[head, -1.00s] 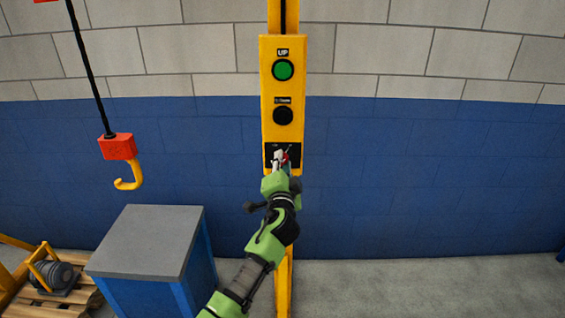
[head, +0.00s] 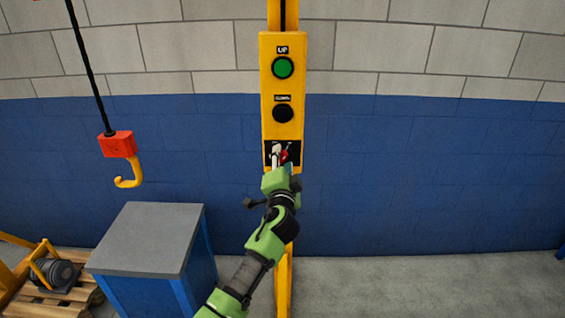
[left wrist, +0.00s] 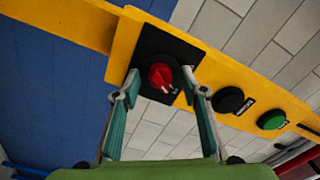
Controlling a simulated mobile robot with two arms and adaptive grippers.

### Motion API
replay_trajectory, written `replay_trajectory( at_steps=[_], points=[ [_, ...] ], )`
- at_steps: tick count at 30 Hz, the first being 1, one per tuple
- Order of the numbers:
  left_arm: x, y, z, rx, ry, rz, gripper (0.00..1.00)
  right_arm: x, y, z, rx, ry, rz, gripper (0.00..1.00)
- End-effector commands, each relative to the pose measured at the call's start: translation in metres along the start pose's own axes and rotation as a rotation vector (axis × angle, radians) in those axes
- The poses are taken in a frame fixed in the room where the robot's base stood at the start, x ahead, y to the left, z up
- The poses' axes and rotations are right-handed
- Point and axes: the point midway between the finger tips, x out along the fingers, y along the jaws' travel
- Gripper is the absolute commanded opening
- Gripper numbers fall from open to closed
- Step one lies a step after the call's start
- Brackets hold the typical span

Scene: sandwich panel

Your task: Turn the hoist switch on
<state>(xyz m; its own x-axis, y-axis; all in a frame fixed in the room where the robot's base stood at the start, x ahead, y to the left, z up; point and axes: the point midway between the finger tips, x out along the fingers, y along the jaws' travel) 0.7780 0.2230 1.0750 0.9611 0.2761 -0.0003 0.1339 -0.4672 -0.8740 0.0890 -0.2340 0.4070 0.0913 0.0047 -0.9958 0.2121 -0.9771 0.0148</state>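The hoist switch is a red rotary knob (left wrist: 161,75) on a black plate on the yellow control panel (head: 268,95). In the head view the red knob (head: 284,156) shows partly behind my left gripper (head: 282,158). In the left wrist view my left gripper (left wrist: 160,85) is open, with one fingertip on each side of the knob. The fingertips are close to the plate; whether they touch the knob I cannot tell. My right gripper is not in view.
Above the switch are a green UP button (head: 282,68) and a black DOWN button (head: 283,113). A yellow hoist hook (head: 128,180) hangs at the left, over a blue cabinet (head: 150,238). A motor on a pallet (head: 60,275) sits at lower left.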

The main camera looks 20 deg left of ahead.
Motion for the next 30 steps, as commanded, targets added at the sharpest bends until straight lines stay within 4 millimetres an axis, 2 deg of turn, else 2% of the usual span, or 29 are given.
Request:
replay_trajectory(
  at_steps=[4,7,15,21,25,30],
  points=[
    [-0.008,0.001,0.000,-0.001,0.000,0.001,0.39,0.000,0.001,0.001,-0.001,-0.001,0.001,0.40],
    [-0.021,0.001,0.000,-0.001,0.001,0.001,0.39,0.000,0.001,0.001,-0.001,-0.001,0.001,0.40],
    [-0.077,0.002,0.000,-0.002,0.001,0.002,0.39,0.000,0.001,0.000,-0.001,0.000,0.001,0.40],
    [-0.109,0.001,0.000,-0.001,0.000,0.002,0.39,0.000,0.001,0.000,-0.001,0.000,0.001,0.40],
    [-0.118,0.001,0.000,0.000,0.000,0.001,0.39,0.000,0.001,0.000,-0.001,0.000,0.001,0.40],
    [-0.120,0.000,0.000,0.001,0.000,0.000,0.39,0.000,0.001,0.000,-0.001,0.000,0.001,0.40]
  ],
)
